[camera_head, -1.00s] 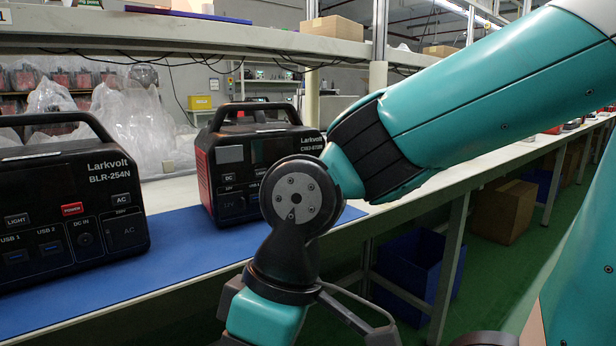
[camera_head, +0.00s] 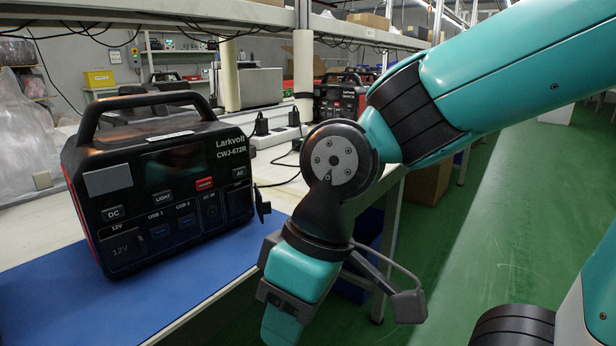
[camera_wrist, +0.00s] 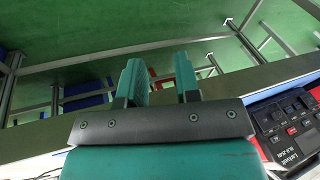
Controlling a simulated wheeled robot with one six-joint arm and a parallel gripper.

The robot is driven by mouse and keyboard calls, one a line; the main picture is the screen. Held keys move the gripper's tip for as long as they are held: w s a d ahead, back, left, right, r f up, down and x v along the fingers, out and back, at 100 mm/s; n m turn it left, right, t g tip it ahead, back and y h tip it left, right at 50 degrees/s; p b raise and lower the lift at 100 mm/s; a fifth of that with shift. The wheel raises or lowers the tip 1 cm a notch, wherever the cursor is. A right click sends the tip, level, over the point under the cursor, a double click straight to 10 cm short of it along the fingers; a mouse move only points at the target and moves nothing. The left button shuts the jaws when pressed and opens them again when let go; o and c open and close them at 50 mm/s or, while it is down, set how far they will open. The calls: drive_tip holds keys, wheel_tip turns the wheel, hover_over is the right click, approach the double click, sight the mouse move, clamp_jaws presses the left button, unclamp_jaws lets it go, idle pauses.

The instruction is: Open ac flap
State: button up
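A black Larkvolt power station (camera_head: 160,185), marked CWJ-672R, stands upright on the blue mat. A small dark flap (camera_head: 263,204) sticks out from its right front edge beside the AC outlet area (camera_head: 239,199), below the AC button. It appears swung open, though the detail is small. A flap marked 12V (camera_head: 122,247) at lower left looks shut. My gripper (camera_wrist: 159,66) is open and empty in the wrist view, its two teal fingers apart. In the head view it points down beyond the table's front edge, right of the power station, with its tips cut off by the frame.
Another power station (camera_wrist: 292,128) shows at the lower right of the wrist view. The blue mat (camera_head: 170,305) is bare in front of the unit. Black plugs and cables (camera_head: 262,125) lie behind it. Green floor (camera_head: 480,210) is open at right.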

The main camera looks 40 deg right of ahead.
sight(262, 202)
drive_tip(key=w+d+r+m+h+p, duration=0.1)
drive_tip(key=w+d+r+m+p, duration=0.25)
drive_tip(key=r+p, duration=0.45)
drive_tip(key=w+d+r+m+p, duration=0.25)
drive_tip(key=d+r+p, duration=0.3)
drive_tip(key=p, duration=0.45)
drive_tip(key=w+d+r+m+h+p, duration=0.15)
drive_tip(key=w+d+r+p, duration=0.25)
drive_tip(key=r+p, duration=0.45)
drive_tip(key=s+d+f+m+t+y+p, duration=0.1)
drive_tip(key=s+d+f+m+t+y, duration=0.1)
drive_tip(key=d+f+m+y, duration=0.5)
drive_tip(key=s+d+f+m+t+y+p, duration=0.1)
drive_tip(key=d+f+m+t+y+p, duration=0.1)
drive_tip(key=f+m+y, duration=0.9)
drive_tip(key=w+a+r+p, duration=0.1)
drive_tip(key=a, duration=0.4)
drive_tip(key=w+a+r+m+h, duration=0.1)
drive_tip(key=w+a, duration=0.1)
drive_tip(key=a, duration=0.4)
drive_tip(key=w+a+r+m+h+p, duration=0.1)
drive_tip(key=a, duration=0.4)
drive_tip(key=shift+w+a+r+p, duration=0.15)
drive_tip(key=shift+r+p, duration=0.1)
drive_tip(key=shift+p, duration=0.1)
drive_tip(key=shift+c, duration=0.2)
clamp_jaws()
